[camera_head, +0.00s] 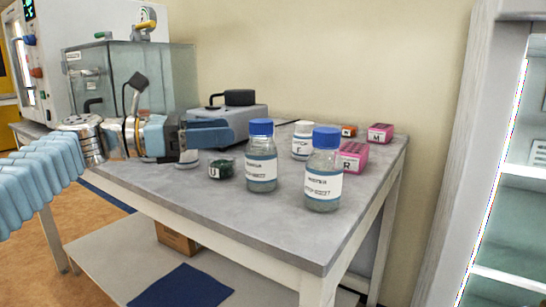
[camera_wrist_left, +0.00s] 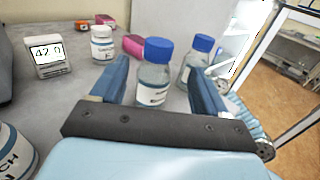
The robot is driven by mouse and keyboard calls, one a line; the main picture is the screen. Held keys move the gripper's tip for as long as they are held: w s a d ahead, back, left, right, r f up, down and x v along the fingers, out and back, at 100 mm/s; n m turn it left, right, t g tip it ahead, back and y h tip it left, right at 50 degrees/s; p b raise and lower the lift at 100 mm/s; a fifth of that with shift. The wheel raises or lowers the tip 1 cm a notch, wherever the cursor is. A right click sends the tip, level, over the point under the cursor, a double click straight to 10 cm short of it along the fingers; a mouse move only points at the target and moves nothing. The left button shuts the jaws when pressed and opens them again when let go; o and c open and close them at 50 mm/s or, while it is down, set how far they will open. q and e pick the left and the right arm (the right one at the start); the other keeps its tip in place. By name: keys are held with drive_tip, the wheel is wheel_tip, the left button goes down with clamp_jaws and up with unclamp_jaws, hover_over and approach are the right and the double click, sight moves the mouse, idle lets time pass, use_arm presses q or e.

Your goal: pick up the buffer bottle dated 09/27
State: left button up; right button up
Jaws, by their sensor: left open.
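Two clear bottles with blue caps and white labels stand upright on the grey table. In the head view, one bottle (camera_head: 262,172) is left of and farther back than the other bottle (camera_head: 323,188). The right one's date seems to end in 27, but both labels are too small to read surely. My left gripper (camera_head: 207,145) is open and empty, left of both bottles. In the left wrist view, the nearer bottle (camera_wrist_left: 153,75) appears between the fingertips (camera_wrist_left: 160,88) but beyond them; the other bottle (camera_wrist_left: 192,62) appears behind the right finger. My right gripper is not in view.
A white jar (camera_head: 302,142) and pink boxes (camera_head: 353,157) (camera_head: 380,133) stand behind the bottles. A grey device (camera_head: 235,118) and glass tank (camera_head: 120,75) are farther back. The table's front (camera_head: 270,225) is clear.

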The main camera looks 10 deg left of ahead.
sight(271, 128)
use_arm(q)
drive_tip(key=x, duration=1)
drive_tip(key=shift+w+f, duration=0.15)
clamp_jaws()
